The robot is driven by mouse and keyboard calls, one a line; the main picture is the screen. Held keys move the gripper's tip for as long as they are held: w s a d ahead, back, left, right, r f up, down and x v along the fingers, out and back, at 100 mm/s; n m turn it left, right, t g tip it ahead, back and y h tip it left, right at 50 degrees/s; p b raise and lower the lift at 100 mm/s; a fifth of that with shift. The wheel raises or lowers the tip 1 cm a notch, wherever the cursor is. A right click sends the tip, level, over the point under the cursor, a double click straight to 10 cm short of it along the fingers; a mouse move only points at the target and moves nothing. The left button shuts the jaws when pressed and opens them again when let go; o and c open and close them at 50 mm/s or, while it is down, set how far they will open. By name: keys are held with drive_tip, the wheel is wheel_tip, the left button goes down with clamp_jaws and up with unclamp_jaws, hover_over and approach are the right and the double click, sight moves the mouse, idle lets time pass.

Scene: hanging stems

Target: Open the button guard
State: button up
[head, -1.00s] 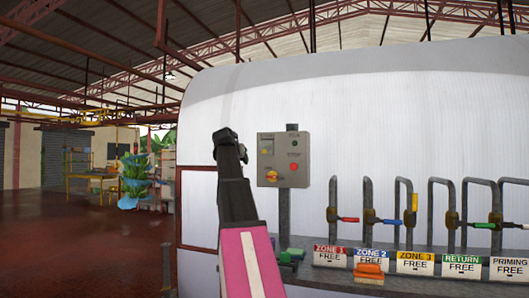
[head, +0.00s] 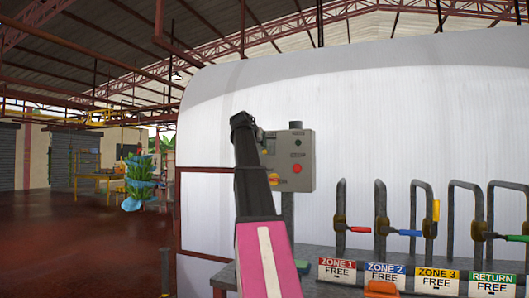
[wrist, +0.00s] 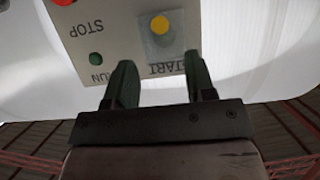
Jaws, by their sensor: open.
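The grey control box (head: 300,158) hangs on a post in front of the white wall. In the wrist view its face (wrist: 107,40) appears upside down. The button guard (wrist: 168,43) is a see-through greyish square that appears to lie over a yellow button (wrist: 160,25) beside the START label. My gripper (wrist: 160,82) is open and empty, its two dark green fingers pointing at the box near the START label, one on each side of it. I cannot tell whether they touch the box.
A STOP label and a red button (wrist: 62,2) are on the same face, with a green RUN light (wrist: 96,59). Upright pipes with coloured valve handles (head: 360,229) stand to the right above zone signs (head: 337,270). Open floor (head: 80,240) lies left.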

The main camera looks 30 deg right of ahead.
drive_tip(key=x, duration=0.8)
drive_tip(key=shift+w+d, duration=0.1)
clamp_jaws()
